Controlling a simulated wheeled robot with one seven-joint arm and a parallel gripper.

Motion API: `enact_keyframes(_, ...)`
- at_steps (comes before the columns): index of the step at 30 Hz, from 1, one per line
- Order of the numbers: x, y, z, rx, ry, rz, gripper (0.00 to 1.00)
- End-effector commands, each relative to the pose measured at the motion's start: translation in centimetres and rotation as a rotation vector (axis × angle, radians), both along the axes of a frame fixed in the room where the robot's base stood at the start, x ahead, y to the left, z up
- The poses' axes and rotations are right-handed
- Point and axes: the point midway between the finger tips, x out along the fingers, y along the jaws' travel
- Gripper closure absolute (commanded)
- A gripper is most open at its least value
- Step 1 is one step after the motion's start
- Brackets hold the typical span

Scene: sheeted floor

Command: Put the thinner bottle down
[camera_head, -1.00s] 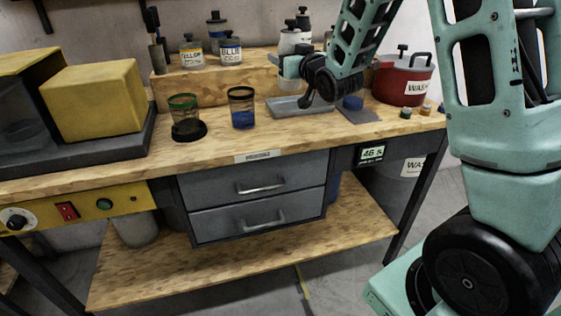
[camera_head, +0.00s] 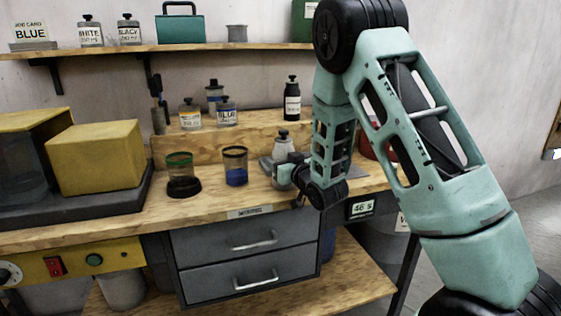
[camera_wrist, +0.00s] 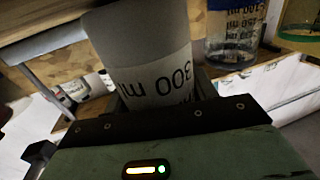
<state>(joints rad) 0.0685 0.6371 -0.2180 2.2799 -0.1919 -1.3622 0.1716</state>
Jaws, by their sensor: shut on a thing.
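My gripper (camera_head: 290,172) is shut on a pale grey-white bottle (camera_head: 282,147) with a dark cap. In the wrist view the bottle (camera_wrist: 140,55) fills the space in front of the gripper, with a "300 ml" label showing upside down. The rest of its label is not readable.
A cup with blue liquid (camera_head: 235,172) stands left of the bottle, and a green-rimmed cup (camera_head: 181,168) farther left. Behind, a wooden ledge (camera_head: 255,133) holds a black bottle (camera_head: 292,102) and labelled bottles. A yellow box (camera_head: 95,160) is at left.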

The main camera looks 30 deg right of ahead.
Motion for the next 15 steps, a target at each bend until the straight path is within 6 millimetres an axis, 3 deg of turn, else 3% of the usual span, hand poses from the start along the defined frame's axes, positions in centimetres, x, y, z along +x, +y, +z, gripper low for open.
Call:
enact_keyframes(12, 0.04, -0.01, -0.39, 0.000, -0.004, 0.000, 0.80)
enact_keyframes(13, 0.02, 0.00, -0.34, 0.000, -0.001, 0.000, 0.35)
enact_keyframes(15, 0.01, 0.00, -0.31, 0.000, -0.001, 0.000, 0.22)
